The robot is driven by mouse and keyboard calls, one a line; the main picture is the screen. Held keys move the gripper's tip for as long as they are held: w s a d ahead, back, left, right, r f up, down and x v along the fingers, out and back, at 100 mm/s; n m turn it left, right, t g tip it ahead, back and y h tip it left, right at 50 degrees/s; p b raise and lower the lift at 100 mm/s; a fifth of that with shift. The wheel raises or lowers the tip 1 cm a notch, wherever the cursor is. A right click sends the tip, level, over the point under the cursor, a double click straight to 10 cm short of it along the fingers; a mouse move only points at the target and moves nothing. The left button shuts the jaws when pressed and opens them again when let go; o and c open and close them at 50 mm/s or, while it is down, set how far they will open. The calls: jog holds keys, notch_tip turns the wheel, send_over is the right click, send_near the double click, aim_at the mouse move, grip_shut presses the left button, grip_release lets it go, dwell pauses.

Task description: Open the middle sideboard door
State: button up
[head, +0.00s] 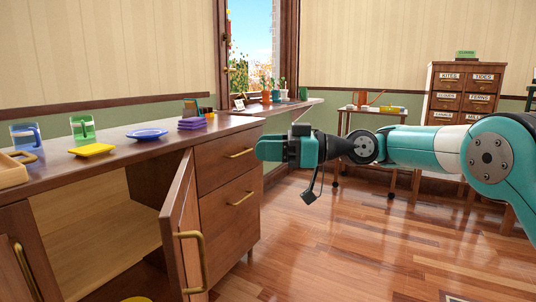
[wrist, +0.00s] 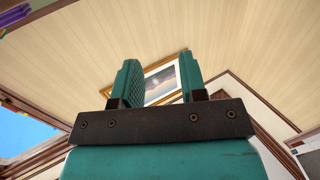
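The wooden sideboard (head: 245,128) stands on the left in the head view. The door next to its drawers, which looks like the middle door (head: 176,222), stands swung out from the front, with its brass handle (head: 203,262) facing me. The compartment behind it is exposed, showing a pale interior. My gripper (head: 270,149) is in the air right of the sideboard's drawers, pointing left, apart from the door and handle. In the wrist view its two teal fingers (wrist: 159,68) are spread with nothing between them. The sideboard doors are not visible in the wrist view.
Another door (head: 15,272) with a brass handle is at the lower left edge. Two drawers (head: 228,198) are right of the open door. Floor on the right (head: 350,245) is clear.

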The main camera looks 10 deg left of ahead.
jog(key=shift+f, duration=0.1)
jog(key=m+t+b, duration=0.4)
jog(key=t+b, duration=0.2)
jog(key=b, duration=0.3)
send_near(201, 263)
jog(key=shift+h, duration=0.3)
jog(key=p+x, duration=0.3)
jog(key=p, duration=0.1)
jog(key=p+x, duration=0.3)
jog(key=p, duration=0.2)
jog(key=p+x, duration=0.3)
jog(key=p, duration=0.2)
jog(key=shift+a+r, duration=0.25)
jog(key=shift+r, duration=0.05)
jog(key=shift+w+a, duration=0.2)
jog(key=shift+a, duration=0.5)
grip_shut()
